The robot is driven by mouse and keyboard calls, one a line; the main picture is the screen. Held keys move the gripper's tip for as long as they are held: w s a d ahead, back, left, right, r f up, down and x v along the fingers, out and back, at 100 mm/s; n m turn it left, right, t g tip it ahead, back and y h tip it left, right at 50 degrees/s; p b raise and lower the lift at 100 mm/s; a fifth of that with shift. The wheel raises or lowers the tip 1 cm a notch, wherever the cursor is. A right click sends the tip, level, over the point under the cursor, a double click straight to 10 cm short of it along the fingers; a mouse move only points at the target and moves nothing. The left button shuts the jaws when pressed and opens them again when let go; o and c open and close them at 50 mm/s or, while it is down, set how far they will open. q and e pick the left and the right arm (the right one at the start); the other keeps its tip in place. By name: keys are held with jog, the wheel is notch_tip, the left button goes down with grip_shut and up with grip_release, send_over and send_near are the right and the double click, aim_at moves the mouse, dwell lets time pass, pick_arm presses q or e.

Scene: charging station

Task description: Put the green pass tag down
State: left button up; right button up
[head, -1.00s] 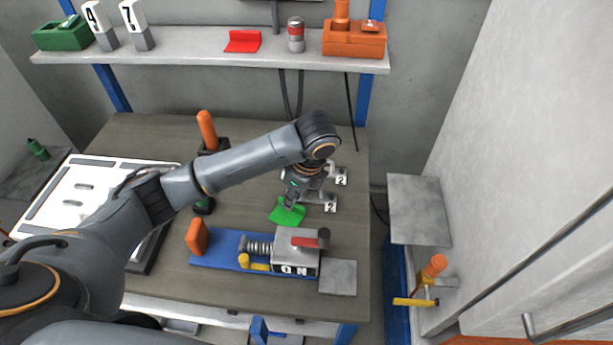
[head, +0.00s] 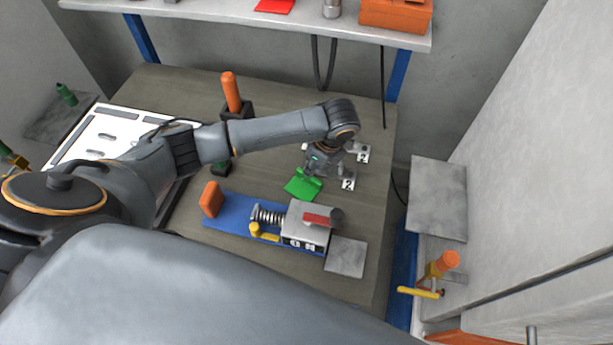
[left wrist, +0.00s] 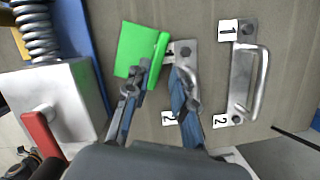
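The green pass tag (head: 302,188) lies on the workbench behind the blue-based fixture, and seems to rest flat on the wood. In the left wrist view the tag (left wrist: 136,48) is a bright green plate with a raised edge on its right. My left gripper (head: 313,172) is low, right at the tag. In the left wrist view its two fingers (left wrist: 160,75) stand apart with a gap; the left finger overlaps the tag's lower edge, the right one is clear of it. Whether a finger touches the tag is unclear. My right gripper is not in view.
A fixture with spring, grey block and red lever (head: 318,220) stands in front of the tag. Metal handle brackets labelled 1 and 2 (left wrist: 243,80) lie to the right. An orange-handled tool (head: 231,92) stands behind my arm. A white panel (head: 105,138) is at left.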

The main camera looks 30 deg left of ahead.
aim_at(303, 186)
pick_arm(q)
jog(key=x, duration=0.3)
jog(key=p+x, duration=0.1)
jog(key=shift+s+d+f, duration=0.1)
jog(key=shift+d+f, duration=0.1)
jog(key=shift+f, duration=0.3)
grip_shut()
jog(key=shift+r, duration=0.1)
